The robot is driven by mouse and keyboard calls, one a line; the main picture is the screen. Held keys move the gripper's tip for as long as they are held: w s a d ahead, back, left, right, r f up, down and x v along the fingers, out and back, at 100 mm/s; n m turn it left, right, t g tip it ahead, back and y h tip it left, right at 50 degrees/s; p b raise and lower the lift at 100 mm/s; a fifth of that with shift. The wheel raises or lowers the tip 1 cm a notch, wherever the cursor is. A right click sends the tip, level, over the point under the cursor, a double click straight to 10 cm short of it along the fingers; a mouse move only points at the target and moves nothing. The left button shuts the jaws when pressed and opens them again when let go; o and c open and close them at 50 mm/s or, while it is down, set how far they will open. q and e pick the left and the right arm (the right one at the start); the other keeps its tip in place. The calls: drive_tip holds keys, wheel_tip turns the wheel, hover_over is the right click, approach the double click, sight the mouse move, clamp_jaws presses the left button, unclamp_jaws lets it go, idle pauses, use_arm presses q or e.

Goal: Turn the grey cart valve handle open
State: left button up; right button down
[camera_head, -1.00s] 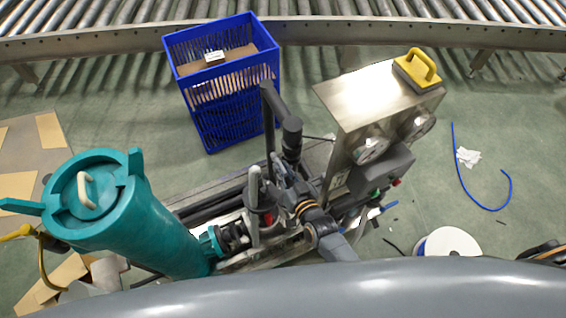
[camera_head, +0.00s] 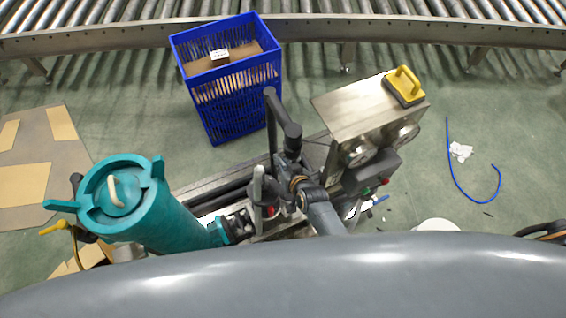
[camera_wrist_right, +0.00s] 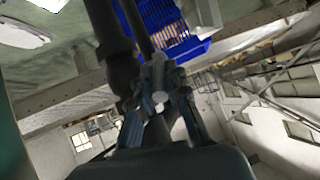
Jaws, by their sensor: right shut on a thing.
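The cart (camera_head: 190,192) stands below me with a teal cylinder (camera_head: 172,222) at its left and a metal instrument box (camera_head: 362,108) at its right. My right arm comes in from the bottom, and its gripper (camera_head: 284,170) is at the dark pipework in the cart's middle. In the right wrist view the gripper (camera_wrist_right: 160,98) is shut on a light grey handle (camera_wrist_right: 158,72) beside a dark vertical pipe (camera_wrist_right: 118,60). The fingers hide much of the handle, so its angle is hard to tell. My left gripper is not in view.
A blue crate (camera_head: 232,105) stands behind the cart, before a roller conveyor (camera_head: 330,32). A yellow-handled block (camera_head: 404,88) sits on the box. A blue hose (camera_head: 452,172) and white scrap (camera_head: 460,151) lie on the open green floor at right. Cardboard (camera_head: 35,150) lies at left.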

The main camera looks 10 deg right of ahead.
drive_tip(key=c, duration=1.3)
unclamp_jaws()
drive_tip(key=shift+s, duration=0.1)
drive_tip(key=v, duration=1.2)
